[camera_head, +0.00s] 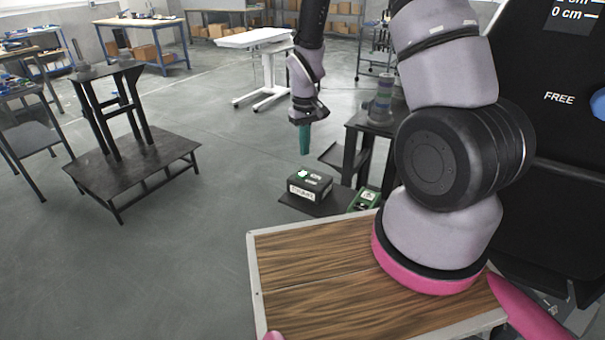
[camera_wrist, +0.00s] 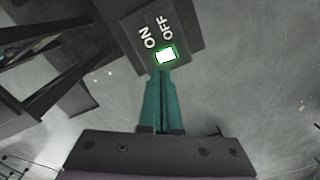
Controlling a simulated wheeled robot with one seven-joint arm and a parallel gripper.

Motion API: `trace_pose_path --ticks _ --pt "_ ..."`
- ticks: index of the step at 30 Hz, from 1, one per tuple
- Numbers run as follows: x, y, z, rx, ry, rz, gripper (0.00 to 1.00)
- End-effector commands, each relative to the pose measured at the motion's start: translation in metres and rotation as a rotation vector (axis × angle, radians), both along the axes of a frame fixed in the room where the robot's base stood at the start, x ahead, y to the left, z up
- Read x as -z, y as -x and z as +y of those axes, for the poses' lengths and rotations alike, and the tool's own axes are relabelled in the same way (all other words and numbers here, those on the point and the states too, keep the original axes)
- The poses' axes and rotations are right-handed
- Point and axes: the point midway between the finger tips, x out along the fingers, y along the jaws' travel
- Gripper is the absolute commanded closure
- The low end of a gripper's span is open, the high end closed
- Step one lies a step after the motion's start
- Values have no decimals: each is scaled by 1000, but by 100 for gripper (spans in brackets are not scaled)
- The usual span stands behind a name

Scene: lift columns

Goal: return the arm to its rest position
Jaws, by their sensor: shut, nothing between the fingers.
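My gripper (camera_head: 304,138) has teal fingers and hangs pointing down at the end of my arm, in the upper middle of the head view. In the wrist view my gripper (camera_wrist: 162,76) shows its two fingers together, with nothing between them. Below it in the head view is a dark box (camera_head: 310,186) with a lit green-white button on top. In the wrist view the same box (camera_wrist: 185,22) shows ON and OFF lettering, and the fingertips overlap the picture just below its lit switch. I cannot tell the gap between fingertips and box; the head view shows them apart.
A dark stand (camera_head: 352,160) holding a grey-green cylinder (camera_head: 381,98) is right of my gripper. A second small green device (camera_head: 366,197) sits beside the box. A black lift table (camera_head: 130,168) stands at left, a white table (camera_head: 252,38) behind. The floor between is open.

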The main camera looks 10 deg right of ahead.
Motion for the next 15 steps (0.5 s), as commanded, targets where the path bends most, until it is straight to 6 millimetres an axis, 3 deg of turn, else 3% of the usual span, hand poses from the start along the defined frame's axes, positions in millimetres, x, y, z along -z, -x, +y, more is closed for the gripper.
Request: trace_pose_path --ticks 15 --pt "-13 -1 -1 5 -2 -6 100"
